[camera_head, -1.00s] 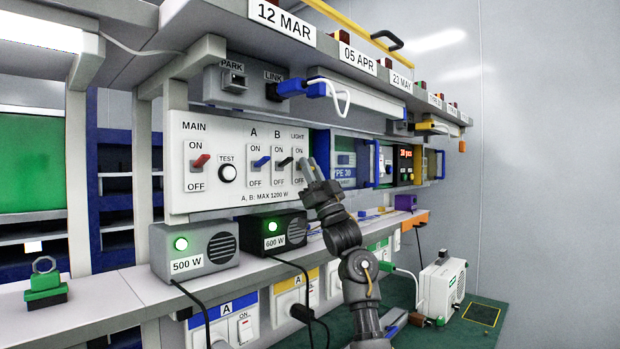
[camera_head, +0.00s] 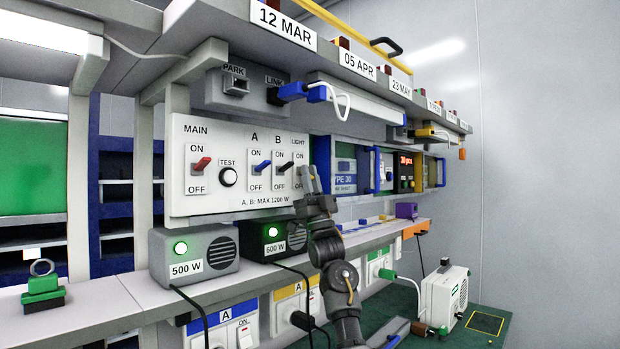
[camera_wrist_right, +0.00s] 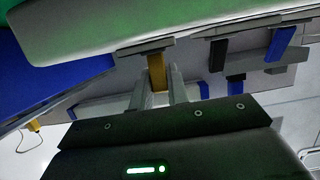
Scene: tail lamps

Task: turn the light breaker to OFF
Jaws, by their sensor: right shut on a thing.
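The white breaker panel (camera_head: 230,200) has a column marked LIGHT at its right end, with ON above and OFF below. My right gripper (camera_head: 308,181) is in front of that column, its fingers covering the lever in the head view. In the right wrist view, the yellow light breaker lever (camera_wrist_right: 156,66) sits between the two fingers of my right gripper (camera_wrist_right: 157,84), which is shut on it. Whether the lever stands at ON or OFF is hard to tell. My left gripper is not in view.
Close to the left of the light lever are the black B lever (camera_head: 285,167) and blue A lever (camera_head: 262,166). Further left are the TEST button (camera_head: 228,176) and red MAIN lever (camera_head: 202,163). Lamp power boxes (camera_head: 195,250) stand below, and a shelf overhangs above.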

